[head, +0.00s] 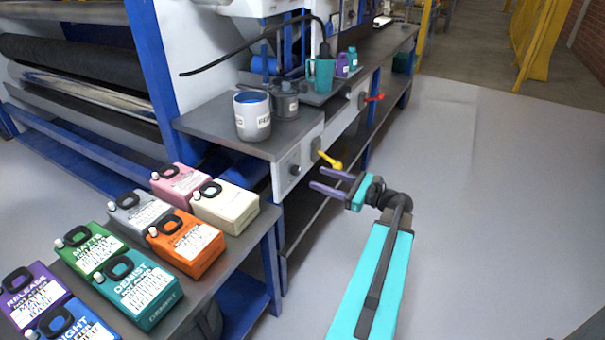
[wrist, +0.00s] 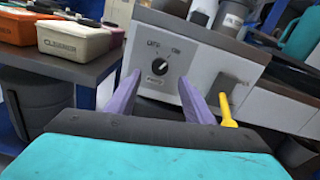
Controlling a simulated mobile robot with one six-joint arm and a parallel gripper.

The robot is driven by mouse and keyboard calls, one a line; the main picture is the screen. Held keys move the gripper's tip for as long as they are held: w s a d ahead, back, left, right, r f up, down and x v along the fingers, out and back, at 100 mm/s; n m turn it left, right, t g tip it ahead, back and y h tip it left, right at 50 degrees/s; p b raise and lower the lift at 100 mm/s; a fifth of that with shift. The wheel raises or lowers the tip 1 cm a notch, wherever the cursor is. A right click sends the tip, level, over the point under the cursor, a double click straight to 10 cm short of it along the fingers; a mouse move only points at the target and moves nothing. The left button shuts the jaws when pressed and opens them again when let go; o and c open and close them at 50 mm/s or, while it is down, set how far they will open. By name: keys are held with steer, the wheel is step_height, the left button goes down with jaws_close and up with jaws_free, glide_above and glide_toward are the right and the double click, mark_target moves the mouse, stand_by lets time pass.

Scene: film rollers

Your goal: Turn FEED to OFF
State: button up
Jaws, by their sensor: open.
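A round black knob (wrist: 158,67) sits on the grey front panel (wrist: 205,68) straight ahead in the wrist view. Two small labels stand above it, the left one seemingly OFF and the right one seemingly ON; a plate below it is too blurred to read surely. The knob's white mark appears to point up and right, toward the right label. In the head view the knob (head: 294,170) is on the bench's end panel. My gripper (head: 318,178) is open and empty, to the right of the knob and apart from it. In the wrist view its purple fingers (wrist: 160,82) frame the knob from below.
A yellow lever (head: 330,160) sticks out beside the knob, close to my gripper; it shows right of my right finger in the wrist view (wrist: 226,110). A red lever (head: 374,97) is farther back. Several jugs stand on the low table (head: 262,222). The floor at right is clear.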

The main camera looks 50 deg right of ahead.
mark_target(299, 171)
steer(key=shift+x, duration=4.15)
steer(key=shift+c, duration=0.2)
steer(key=shift+b, duration=0.3)
steer(key=c, duration=1)
